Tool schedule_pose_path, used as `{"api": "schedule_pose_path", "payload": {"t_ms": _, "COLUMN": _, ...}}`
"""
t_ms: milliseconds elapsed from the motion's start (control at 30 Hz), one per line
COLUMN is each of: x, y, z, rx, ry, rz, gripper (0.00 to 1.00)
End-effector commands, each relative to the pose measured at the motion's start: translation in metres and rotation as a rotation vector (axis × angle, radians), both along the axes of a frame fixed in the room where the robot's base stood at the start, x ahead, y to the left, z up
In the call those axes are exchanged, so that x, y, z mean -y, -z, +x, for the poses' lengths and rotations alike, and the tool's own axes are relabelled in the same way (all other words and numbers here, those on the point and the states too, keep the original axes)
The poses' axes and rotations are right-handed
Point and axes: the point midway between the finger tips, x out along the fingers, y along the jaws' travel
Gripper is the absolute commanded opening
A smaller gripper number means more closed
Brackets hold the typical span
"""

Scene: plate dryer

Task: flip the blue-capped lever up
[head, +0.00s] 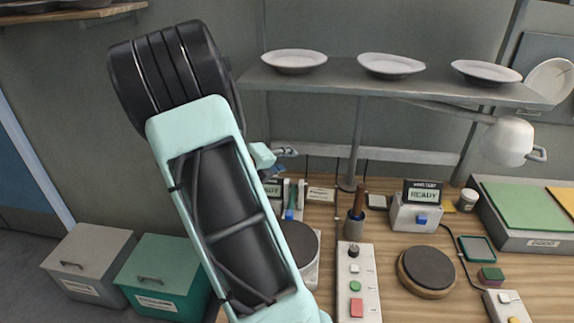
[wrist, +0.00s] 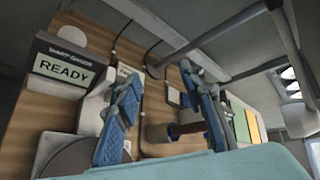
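A small blue cap (head: 290,214) shows low between white upright parts, beside a dark READY display (head: 273,190) on the workbench. I take it to be the lever's cap; its exact tilt is hard to tell. In the wrist view the same display (wrist: 64,68) is at upper left, with a white part (wrist: 94,112) beside my left finger; the blue cap is not clearly visible there. My gripper (wrist: 166,118) is open, its blue-padded fingers wide apart with nothing between them. In the head view it is mostly hidden behind my forearm, with one fingertip (head: 286,152) showing above the display.
A shelf (head: 400,88) with white plates spans the back above the bench, on a post (head: 355,140). A second READY box (head: 416,212) has a blue button. A dark round pad (head: 299,240), button panel (head: 357,280), brush cup (head: 355,222) and lamp (head: 508,141) surround the work area.

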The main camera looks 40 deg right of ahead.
Motion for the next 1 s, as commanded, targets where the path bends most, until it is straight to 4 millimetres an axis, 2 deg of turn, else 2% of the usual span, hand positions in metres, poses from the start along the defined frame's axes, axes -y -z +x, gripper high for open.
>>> {"api": "schedule_pose_path", "payload": {"t_ms": 700, "x": -0.022, "y": -0.045, "z": 0.01, "rx": 0.002, "ry": -0.002, "rz": 0.001, "gripper": 0.37}}
{"api": "schedule_pose_path", "payload": {"t_ms": 1000, "x": -0.025, "y": -0.051, "z": 0.01, "rx": 0.0, "ry": -0.002, "rz": 0.002, "gripper": 0.37}}
